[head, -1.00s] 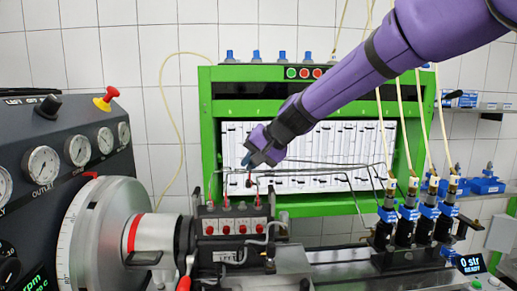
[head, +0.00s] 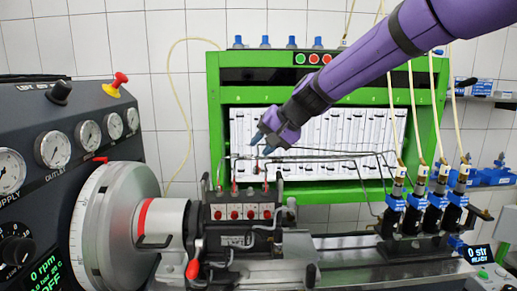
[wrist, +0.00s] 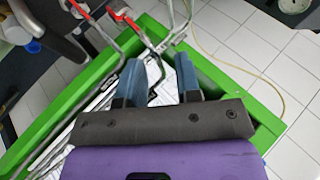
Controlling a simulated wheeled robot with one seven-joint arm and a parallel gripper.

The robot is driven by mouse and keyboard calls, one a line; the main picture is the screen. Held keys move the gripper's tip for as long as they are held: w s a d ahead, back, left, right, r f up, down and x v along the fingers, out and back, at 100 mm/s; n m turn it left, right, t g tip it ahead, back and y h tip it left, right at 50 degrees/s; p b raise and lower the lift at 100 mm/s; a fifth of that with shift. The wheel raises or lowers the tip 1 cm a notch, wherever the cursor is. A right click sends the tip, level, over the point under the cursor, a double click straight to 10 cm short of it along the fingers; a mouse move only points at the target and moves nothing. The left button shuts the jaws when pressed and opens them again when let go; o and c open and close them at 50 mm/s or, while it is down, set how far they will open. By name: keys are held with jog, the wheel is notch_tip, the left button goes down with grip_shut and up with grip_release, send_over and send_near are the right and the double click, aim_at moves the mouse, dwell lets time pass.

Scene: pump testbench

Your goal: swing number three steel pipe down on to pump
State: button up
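The pump (head: 241,212) is a dark block with several red-marked ports, at the lower middle of the head view. Thin steel pipes (head: 325,152) run from above it to the right, some with red ends. I cannot tell for sure which is number three. My gripper (head: 263,145) is over the pump's right half, beside the raised pipe ends. Its blue fingers stand apart in the wrist view (wrist: 158,78). Red pipe ends (wrist: 122,18) lie beyond the fingers.
Several injectors (head: 416,208) with blue clamps and pale hoses stand at the right. A green frame (head: 213,110) with a white scale panel is behind. A large metal wheel (head: 110,225) and gauge panel (head: 30,120) fill the left.

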jog(key=v, duration=0.8)
jog(key=shift+d+r, duration=0.2)
jog(key=shift+r, duration=0.1)
jog(key=shift+s, duration=0.15)
